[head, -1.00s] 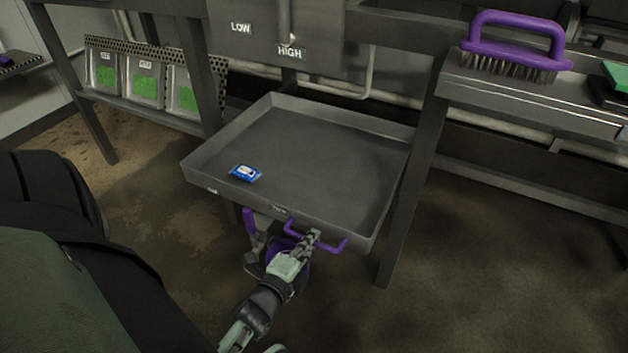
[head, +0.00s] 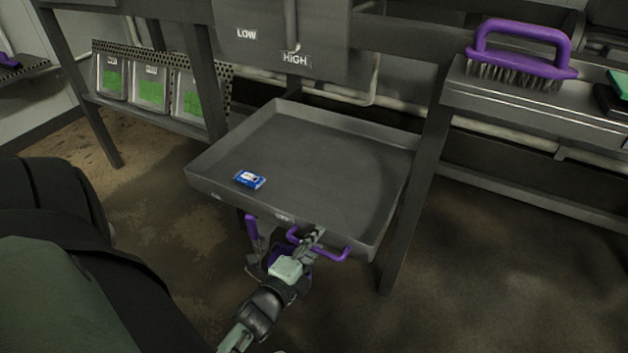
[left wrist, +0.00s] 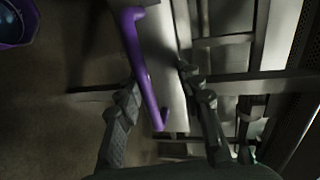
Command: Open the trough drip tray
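The grey trough drip tray (head: 300,150) stands pulled out from under the machine in the head view. A purple handle (head: 333,254) is on its front wall; it also shows in the left wrist view (left wrist: 147,75). My left gripper (head: 315,236) is at this handle. In the left wrist view its fingers (left wrist: 160,78) are apart, with the handle bar between them and visible gaps beside it. A small blue packet (head: 249,180) lies in the tray near its front left. My right gripper is not in view.
Dark legs of the frame (head: 410,205) stand close to the tray's right side. A purple brush (head: 520,55) sits on a ledge at right. Several green-labelled panels (head: 148,92) stand on a rack at left. Floor in front is open.

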